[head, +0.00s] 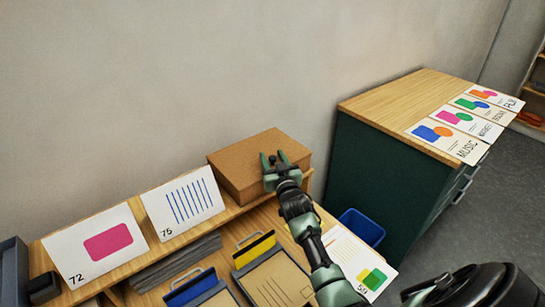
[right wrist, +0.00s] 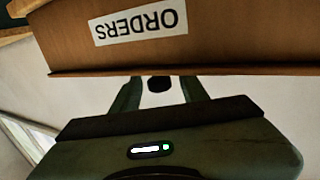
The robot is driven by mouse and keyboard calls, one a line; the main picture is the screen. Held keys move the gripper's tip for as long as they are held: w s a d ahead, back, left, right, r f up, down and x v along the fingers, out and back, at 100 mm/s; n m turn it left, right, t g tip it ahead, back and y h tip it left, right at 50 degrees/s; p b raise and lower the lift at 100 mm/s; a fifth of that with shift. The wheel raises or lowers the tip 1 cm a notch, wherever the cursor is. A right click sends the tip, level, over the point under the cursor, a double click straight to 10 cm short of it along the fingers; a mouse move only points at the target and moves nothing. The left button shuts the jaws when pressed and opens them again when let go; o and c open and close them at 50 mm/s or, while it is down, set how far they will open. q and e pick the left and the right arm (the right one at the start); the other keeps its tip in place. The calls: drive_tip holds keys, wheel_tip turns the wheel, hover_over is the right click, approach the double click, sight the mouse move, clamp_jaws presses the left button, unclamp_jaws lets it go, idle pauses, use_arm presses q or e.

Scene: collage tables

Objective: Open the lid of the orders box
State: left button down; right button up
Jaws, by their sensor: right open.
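The orders box (head: 245,160) is a brown box with its lid closed, standing on the raised shelf at the back of the desk in the head view. In the right wrist view its front (right wrist: 220,35) fills the top, with a white label reading ORDERS upside down. My right gripper (head: 273,158) is open at the front of the box, with its fingers pointing at it. In the right wrist view the fingertips (right wrist: 160,82) meet the box's lower picture edge; whether they touch it I cannot tell. My left gripper is not in view.
Cards 72 (head: 95,245) and 75 (head: 183,203) lean on the shelf left of the box. Clipboards (head: 275,285) and papers lie on the desk below. A blue bin (head: 362,227) stands right of the desk. A green cabinet (head: 375,165) with several cards is farther right.

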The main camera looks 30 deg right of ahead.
drive_tip(key=shift+s+r, duration=0.1)
drive_tip(key=shift+c, duration=0.3)
clamp_jaws()
idle(1.1)
